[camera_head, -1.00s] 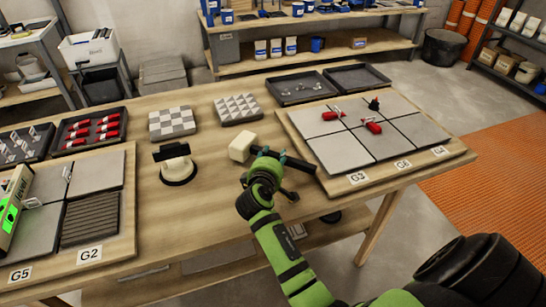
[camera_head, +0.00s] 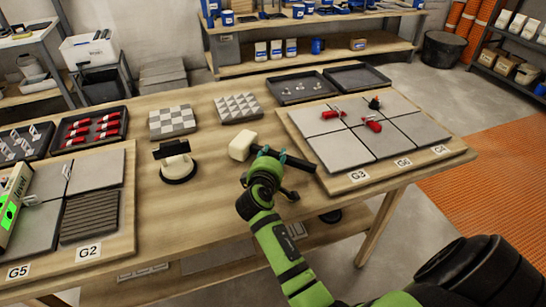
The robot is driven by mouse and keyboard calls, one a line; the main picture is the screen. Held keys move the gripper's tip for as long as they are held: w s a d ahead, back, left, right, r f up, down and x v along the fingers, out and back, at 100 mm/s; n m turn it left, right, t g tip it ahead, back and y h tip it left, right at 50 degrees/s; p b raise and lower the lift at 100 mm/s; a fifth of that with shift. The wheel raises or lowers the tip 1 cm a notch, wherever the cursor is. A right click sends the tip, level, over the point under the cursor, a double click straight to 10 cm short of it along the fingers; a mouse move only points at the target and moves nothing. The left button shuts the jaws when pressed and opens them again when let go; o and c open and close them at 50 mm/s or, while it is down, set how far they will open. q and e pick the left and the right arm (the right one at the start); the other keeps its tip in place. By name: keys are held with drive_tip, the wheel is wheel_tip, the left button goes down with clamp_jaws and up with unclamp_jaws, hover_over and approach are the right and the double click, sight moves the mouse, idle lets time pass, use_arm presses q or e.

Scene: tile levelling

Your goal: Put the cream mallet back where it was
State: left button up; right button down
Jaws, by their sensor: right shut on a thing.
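The cream mallet (camera_head: 241,147) has a cream head and a dark handle. It is at the middle of the workbench, with its head to the left and its handle running right toward the tile board. My right gripper (camera_head: 268,157) is shut on the mallet's handle, close to the head. Whether the mallet touches the bench top or hangs just above it I cannot tell. My left gripper is not in view.
A suction lifter (camera_head: 177,163) stands left of the mallet. A tile board (camera_head: 335,183) with red wedges is on the right. Two patterned tile samples (camera_head: 238,108) lie behind. Another board (camera_head: 123,225) with a green-lit level is on the left. Bare bench lies in front.

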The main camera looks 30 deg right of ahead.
drive_tip(key=shift+s+a+f, duration=0.1)
drive_tip(key=shift+s+f, duration=0.15)
drive_tip(key=shift+f, duration=0.65)
drive_tip(key=c, duration=0.7)
unclamp_jaws()
drive_tip(key=shift+o, duration=0.2)
drive_tip(key=shift+s+f, duration=0.1)
drive_tip(key=shift+f, duration=0.05)
drive_tip(key=shift+s+a, duration=0.2)
drive_tip(key=shift+a, duration=0.15)
drive_tip(key=s+a+r, duration=0.4)
drive_tip(key=shift+s+a+r, duration=0.1)
drive_tip(key=shift+s+a, duration=0.2)
